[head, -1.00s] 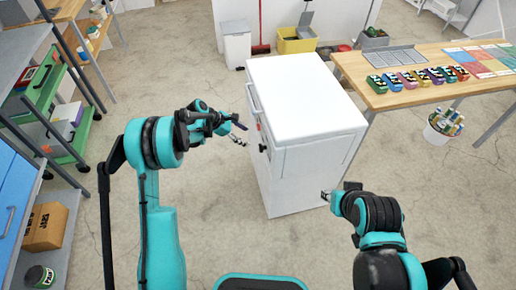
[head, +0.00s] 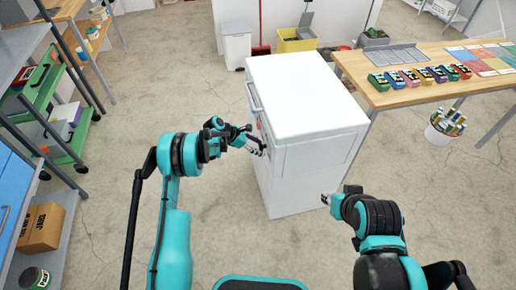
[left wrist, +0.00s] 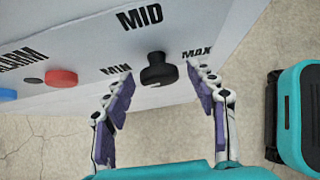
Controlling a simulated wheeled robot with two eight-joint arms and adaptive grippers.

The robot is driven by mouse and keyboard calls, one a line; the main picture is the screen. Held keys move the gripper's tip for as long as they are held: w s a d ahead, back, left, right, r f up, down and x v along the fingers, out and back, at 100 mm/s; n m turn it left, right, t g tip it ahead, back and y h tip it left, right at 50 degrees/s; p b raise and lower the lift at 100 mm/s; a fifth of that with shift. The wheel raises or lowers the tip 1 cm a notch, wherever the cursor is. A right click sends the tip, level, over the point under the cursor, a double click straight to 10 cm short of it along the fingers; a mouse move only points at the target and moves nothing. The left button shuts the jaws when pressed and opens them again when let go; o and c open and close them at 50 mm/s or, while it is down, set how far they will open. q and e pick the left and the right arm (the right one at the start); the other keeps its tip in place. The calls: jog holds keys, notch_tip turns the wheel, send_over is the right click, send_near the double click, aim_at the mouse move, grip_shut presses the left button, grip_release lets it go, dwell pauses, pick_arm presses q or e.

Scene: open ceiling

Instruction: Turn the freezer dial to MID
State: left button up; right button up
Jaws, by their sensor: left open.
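The white freezer (head: 305,95) stands in the middle of the head view. In the left wrist view its black dial (left wrist: 158,70) is on the panel below the word MID, with MIN to its left and MAX to its right. I cannot tell which mark the dial points to. My left gripper (head: 254,144) is at the freezer's left side; in the left wrist view its open fingers (left wrist: 160,98) stand on both sides of the dial, apart from it. My right gripper (head: 329,198) is near the freezer's lower right front; its jaws are too small to tell.
A red button (left wrist: 62,78) and a blue one (left wrist: 7,95) sit left of the dial, by the ALARM label. A wooden table (head: 410,95) with several coloured items stands to the right. Green shelving (head: 75,155) is at the left. The floor between is clear.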

pick_arm(q)
jog(key=c, duration=1.1)
jog(key=shift+c, duration=0.2)
jog(key=shift+s+m+t+y, duration=0.15)
jog(key=shift+m+t+y, duration=0.15)
jog(key=shift+m+t, duration=0.7)
jog(key=shift+s+m+t+y, duration=0.1)
jog(key=shift+m+t+y, duration=0.25)
jog(key=shift+t, duration=1.15)
